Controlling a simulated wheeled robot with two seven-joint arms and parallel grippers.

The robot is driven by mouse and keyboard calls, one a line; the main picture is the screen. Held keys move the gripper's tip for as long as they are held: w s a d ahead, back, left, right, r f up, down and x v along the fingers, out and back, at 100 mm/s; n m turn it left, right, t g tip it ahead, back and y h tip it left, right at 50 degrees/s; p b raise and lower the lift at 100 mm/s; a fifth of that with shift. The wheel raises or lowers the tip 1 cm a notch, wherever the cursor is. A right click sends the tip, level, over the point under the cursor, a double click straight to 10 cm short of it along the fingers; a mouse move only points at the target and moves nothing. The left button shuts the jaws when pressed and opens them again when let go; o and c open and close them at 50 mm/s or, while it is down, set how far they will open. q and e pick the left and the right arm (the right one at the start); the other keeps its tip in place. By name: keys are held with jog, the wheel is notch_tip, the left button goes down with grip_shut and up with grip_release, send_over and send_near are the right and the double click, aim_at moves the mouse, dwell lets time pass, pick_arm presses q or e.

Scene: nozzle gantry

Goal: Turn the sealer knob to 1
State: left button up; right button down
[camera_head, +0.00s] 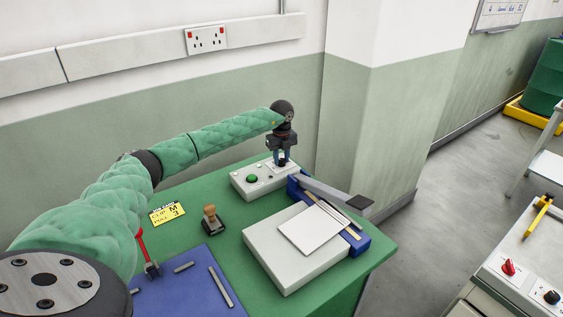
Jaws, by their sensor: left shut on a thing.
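A pale grey control box (239,181) with a round green button (253,179) stands at the back of the green table, near the wall. My left gripper (283,161) points down over the right part of this box. It is shut on what seems to be the sealer knob, which the fingers mostly hide. I cannot read the knob's setting or the scale around it. The blue sealer body (357,245), with a long grey lever (325,189) and black handle, is just right of the box. My right gripper is not in view.
A white platform (286,272) with a pale sheet (311,231) lies in front of the sealer. A wooden-handled stamp (212,222), a yellow card (167,213) and a blue mat (196,284) are to the left. Another panel with a red knob (508,267) is at lower right.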

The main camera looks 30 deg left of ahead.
pick_arm(q)
jog(key=n+b, duration=0.1)
jog(key=n, duration=0.2)
jog(key=shift+n, duration=0.4)
jog(key=n+b, duration=0.1)
jog(key=n, duration=0.2)
jog(key=shift+r+n+b, duration=0.15)
jog(key=shift+n+b, duration=0.3)
jog(key=shift+n, duration=1.45)
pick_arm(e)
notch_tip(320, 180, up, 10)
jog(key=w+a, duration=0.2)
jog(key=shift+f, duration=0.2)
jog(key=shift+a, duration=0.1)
pick_arm(q)
jog(key=o, duration=1)
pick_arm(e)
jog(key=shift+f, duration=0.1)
